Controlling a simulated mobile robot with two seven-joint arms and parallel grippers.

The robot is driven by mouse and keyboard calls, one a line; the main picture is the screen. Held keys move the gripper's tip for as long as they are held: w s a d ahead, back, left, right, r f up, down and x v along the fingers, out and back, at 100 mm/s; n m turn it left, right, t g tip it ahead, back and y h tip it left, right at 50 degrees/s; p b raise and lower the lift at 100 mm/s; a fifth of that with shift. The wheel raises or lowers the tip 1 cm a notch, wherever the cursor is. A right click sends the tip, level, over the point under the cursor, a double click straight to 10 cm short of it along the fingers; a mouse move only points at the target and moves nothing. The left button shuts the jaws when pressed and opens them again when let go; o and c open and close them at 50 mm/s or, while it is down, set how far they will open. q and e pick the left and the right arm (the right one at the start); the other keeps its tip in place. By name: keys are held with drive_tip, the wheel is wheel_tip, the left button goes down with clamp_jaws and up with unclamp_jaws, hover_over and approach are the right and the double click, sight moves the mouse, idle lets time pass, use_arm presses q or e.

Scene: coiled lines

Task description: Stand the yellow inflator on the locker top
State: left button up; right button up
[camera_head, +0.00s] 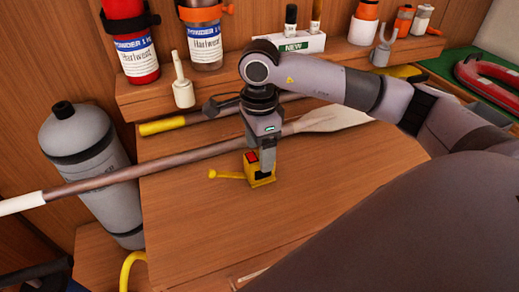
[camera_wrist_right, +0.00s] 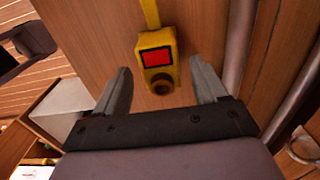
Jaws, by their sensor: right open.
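The yellow inflator (camera_head: 262,178) is on the wooden locker top (camera_head: 200,225), with a red panel on its body and a thin yellow arm reaching left. In the right wrist view the inflator (camera_wrist_right: 158,48) shows its red panel and a dark round end facing the camera. I cannot tell for sure whether it stands or lies. My right gripper (camera_head: 268,163) points down over it and hides part of its body. In the wrist view its open fingers (camera_wrist_right: 160,72) are on either side of the inflator, with gaps visible. My left gripper is not in view.
A long paddle (camera_head: 180,163) lies across the locker top just behind the inflator. A yellow-ended rod (camera_head: 178,123) lies farther back. A shelf (camera_head: 150,98) with bottles runs behind. A grey cylinder (camera_head: 88,150) stands left. The front of the locker top is clear.

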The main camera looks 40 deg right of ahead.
wheel_tip(320, 180, up, 11)
idle(0.3)
idle(0.5)
